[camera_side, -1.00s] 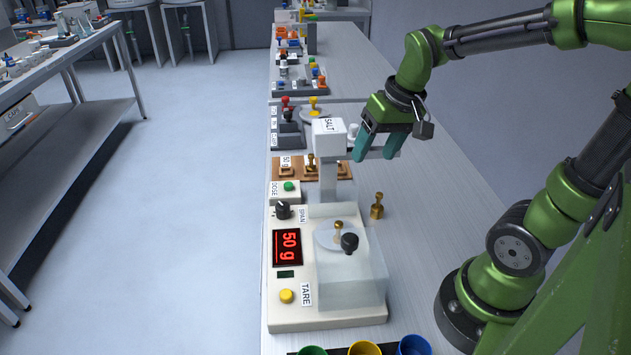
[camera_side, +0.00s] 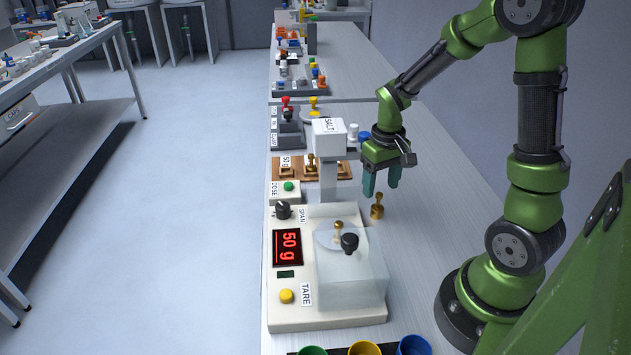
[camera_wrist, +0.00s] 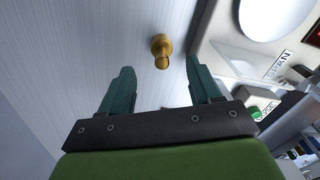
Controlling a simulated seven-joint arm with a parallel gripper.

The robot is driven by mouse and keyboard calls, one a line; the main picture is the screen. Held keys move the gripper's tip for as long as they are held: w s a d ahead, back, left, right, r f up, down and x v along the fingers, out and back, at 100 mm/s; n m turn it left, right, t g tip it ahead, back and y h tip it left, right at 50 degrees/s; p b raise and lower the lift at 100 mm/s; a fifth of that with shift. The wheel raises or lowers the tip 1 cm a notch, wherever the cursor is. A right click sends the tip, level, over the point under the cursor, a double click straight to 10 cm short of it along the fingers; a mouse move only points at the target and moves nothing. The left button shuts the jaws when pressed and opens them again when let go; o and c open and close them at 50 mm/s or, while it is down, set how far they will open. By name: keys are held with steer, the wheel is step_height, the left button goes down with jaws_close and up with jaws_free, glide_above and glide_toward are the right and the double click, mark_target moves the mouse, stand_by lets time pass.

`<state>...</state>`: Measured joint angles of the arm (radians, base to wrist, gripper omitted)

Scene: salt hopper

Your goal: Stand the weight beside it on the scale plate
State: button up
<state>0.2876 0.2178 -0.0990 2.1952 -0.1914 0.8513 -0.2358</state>
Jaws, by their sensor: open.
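A brass weight (camera_side: 377,206) stands upright on the bench just right of the scale. It also shows in the wrist view (camera_wrist: 161,50), ahead of and between my fingertips. Another brass weight (camera_side: 339,230) stands on the round scale plate (camera_side: 325,238), inside a clear box with a black knob (camera_side: 349,243). The plate's edge shows at the top of the wrist view (camera_wrist: 275,15). My gripper (camera_side: 381,190) is open and empty, fingers pointing down, close above and behind the free weight, not touching it.
A wooden rack (camera_side: 300,167) with brass weights sits behind the scale. The white SALT hopper (camera_side: 329,140) rises at the scale's back, left of my gripper. Green, yellow and blue cups (camera_side: 413,346) stand at the front edge.

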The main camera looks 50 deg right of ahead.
mark_target(379, 193)
steer(key=shift+s+a+f, duration=0.1)
steer(key=shift+a+f, duration=0.05)
steer(key=shift+f, duration=1.35)
steer(key=shift+a+f, duration=0.1)
steer(key=shift+f, duration=1.4)
jaws_close()
steer(key=shift+r, duration=0.1)
step_height(379, 193, up, 18)
steer(key=w+a+n, duration=0.4)
steer(key=w+a, duration=0.3)
steer(key=a, duration=0.4)
steer(key=shift+n, duration=0.3)
steer(key=shift+s+a+f, duration=0.3)
steer(key=shift+s+f, duration=0.4)
steer(key=shift+f, duration=1.35)
steer(key=shift+s+a+f, duration=0.35)
steer(key=shift+s+f, duration=0.35)
steer(key=shift+f, duration=1.4)
steer(key=shift+s+a+f, duration=0.3)
steer(key=shift+s+f, duration=0.4)
steer(key=shift+f, duration=1.35)
steer(key=shift+f, duration=0.55)
